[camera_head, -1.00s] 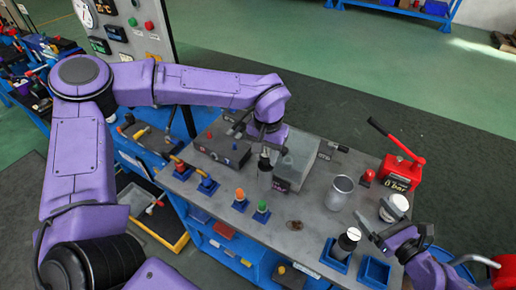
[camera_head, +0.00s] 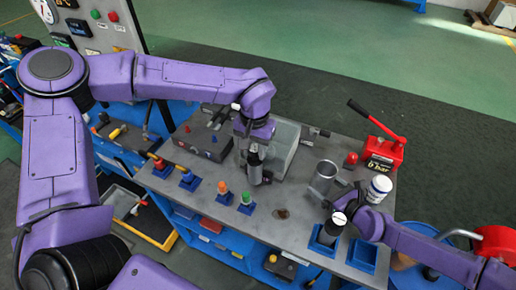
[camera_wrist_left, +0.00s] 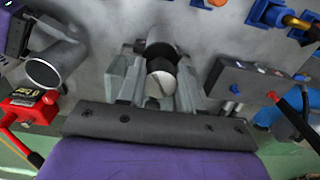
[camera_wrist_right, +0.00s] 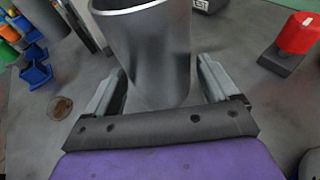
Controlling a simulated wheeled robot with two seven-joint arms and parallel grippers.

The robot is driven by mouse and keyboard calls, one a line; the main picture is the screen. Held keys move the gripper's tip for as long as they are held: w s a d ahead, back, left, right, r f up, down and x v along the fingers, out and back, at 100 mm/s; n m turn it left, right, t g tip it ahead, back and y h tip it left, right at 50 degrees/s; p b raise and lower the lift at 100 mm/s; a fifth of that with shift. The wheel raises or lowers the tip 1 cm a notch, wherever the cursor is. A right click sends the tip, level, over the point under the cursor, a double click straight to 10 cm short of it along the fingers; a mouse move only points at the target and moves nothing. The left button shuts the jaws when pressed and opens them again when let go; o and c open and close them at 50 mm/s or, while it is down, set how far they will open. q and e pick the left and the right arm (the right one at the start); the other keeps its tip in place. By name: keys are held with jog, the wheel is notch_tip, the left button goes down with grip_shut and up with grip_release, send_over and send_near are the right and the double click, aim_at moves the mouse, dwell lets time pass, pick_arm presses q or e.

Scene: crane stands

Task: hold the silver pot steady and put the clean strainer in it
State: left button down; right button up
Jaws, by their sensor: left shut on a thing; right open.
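The silver pot (camera_head: 323,178), an open-topped metal cylinder, stands on the grey table right of the middle. My right gripper (camera_head: 342,192) is open at its right side. In the right wrist view the pot (camera_wrist_right: 155,50) rises between the spread fingers (camera_wrist_right: 158,85), with gaps on both sides. My left gripper (camera_head: 254,150) is shut on a dark cylinder with a pale round end, apparently a strainer (camera_head: 254,168); it also shows between the fingers in the left wrist view (camera_wrist_left: 161,84). I cannot tell whether it touches the table. A similar dark cylinder with a white top (camera_head: 331,229) stands in a blue holder.
A red hand pump (camera_head: 383,154) and a white can (camera_head: 379,189) stand right of the pot. An empty blue holder (camera_head: 363,256) is at the front edge. Orange and green-topped pieces (camera_head: 234,193) line the front left.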

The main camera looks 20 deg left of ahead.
jog(key=shift+w+a+f, duration=0.15)
jog(key=shift+w+a, duration=0.15)
jog(key=shift+a, duration=0.1)
jog(key=shift+c, duration=0.3)
jog(key=c, duration=0.6)
jog(key=shift+o, duration=0.2)
